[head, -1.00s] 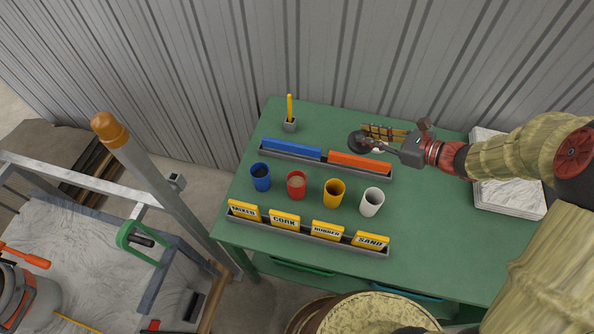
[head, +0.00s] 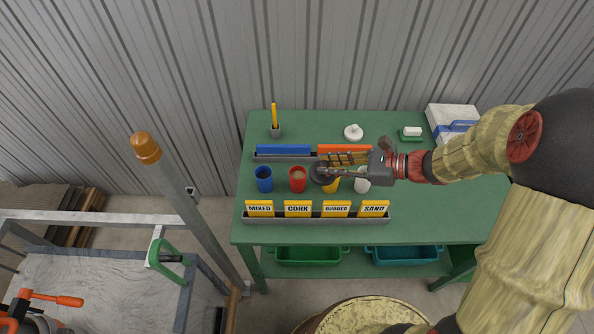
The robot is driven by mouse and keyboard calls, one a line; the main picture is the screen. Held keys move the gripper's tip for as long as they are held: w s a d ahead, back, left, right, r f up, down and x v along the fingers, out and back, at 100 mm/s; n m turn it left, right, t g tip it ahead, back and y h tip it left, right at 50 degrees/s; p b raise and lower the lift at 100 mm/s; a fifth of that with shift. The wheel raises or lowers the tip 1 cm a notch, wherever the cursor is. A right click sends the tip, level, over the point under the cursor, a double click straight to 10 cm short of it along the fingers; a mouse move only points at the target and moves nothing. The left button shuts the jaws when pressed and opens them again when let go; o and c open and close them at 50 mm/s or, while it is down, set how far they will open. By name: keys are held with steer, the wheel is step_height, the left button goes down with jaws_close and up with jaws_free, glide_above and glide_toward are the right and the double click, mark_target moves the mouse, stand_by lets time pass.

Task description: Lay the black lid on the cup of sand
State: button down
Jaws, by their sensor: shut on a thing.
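My gripper (head: 332,171) is shut on the black lid (head: 318,174), a dark round disc. It holds the lid above the row of cups, between the red and yellow ones. The red cup (head: 297,185) shows tan, grainy contents. The blue cup (head: 264,184) shows dark contents. The yellow cup (head: 332,186) and the white cup (head: 362,184) are partly hidden under my gripper, and their contents cannot be seen. The SAND sign (head: 374,209) stands at the right end of the sign row, in front of the white cup. The lid appears apart from the cup rims.
A grey tray (head: 318,219) holds the MIXED, CORK, RUBBER and SAND signs at the front. Behind the cups are a blue bar (head: 284,149) and an orange bar (head: 344,149). A white knobbed lid (head: 353,133) and a pencil holder (head: 276,132) stand farther back.

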steer(key=w+a+f+b, duration=0.1)
steer(key=w+a+f, duration=0.2)
steer(key=w+a, duration=0.15)
steer(key=b, duration=0.1)
glide_above(302, 174)
steer(key=f, duration=0.5)
steer(key=shift+s+d, duration=0.25)
steer(key=shift+s, duration=0.05)
steer(key=shift+w+a+f, duration=0.2)
steer(key=shift+w+f, duration=0.05)
steer(key=shift+f, duration=0.15)
steer(key=shift+w+f+b, duration=0.15)
steer(key=shift+f+b, duration=0.5)
steer(key=shift+f, duration=0.9)
steer(key=shift+f, duration=0.15)
steer(key=shift+f+b, duration=0.3)
steer(key=shift+f, duration=0.05)
steer(key=shift+f, duration=0.15)
steer(key=c, duration=1.7)
jaws_free()
steer(key=shift+c, duration=0.2)
steer(key=shift+o, duration=0.3)
